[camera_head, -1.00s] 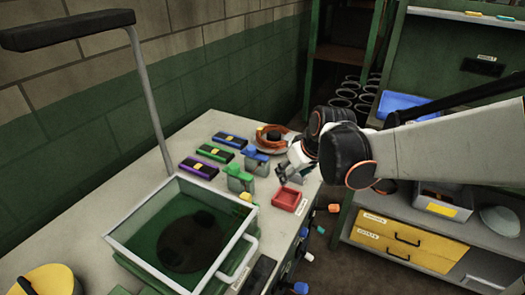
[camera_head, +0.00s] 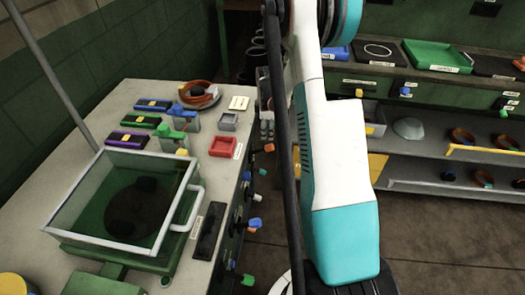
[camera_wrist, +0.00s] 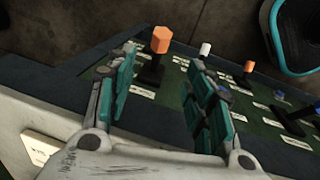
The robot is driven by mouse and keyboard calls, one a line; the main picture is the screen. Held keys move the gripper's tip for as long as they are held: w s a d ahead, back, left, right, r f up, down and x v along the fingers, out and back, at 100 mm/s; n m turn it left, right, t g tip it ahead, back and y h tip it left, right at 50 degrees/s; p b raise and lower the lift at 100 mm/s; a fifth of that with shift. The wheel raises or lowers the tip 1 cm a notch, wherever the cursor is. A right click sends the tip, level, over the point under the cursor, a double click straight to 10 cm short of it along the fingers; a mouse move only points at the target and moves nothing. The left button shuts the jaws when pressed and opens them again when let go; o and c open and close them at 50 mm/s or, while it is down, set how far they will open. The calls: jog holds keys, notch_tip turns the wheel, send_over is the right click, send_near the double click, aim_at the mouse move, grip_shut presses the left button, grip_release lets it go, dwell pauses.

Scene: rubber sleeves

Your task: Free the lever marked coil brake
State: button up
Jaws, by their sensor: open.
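In the wrist view, several levers stand on a green panel (camera_wrist: 165,108) with white labels too small to read. I cannot tell which is marked coil brake. In the head view my gripper (camera_head: 266,108) hangs beside the bench's far right edge, above an orange knob (camera_head: 269,148).

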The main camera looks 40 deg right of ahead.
aim_at(268, 146)
jog(key=f+b, duration=0.1)
jog(key=f, duration=0.3)
jog(key=w+d+f+b, duration=0.1)
jog(key=f+b, duration=0.1)
jog(key=f, duration=0.3)
jog(key=f+b, duration=0.2)
jog(key=f, duration=0.2)
jog(key=shift+w+d+f, duration=0.2)
jog(key=shift+f, duration=0.1)
jog(key=shift+c, duration=0.3)
grip_shut()
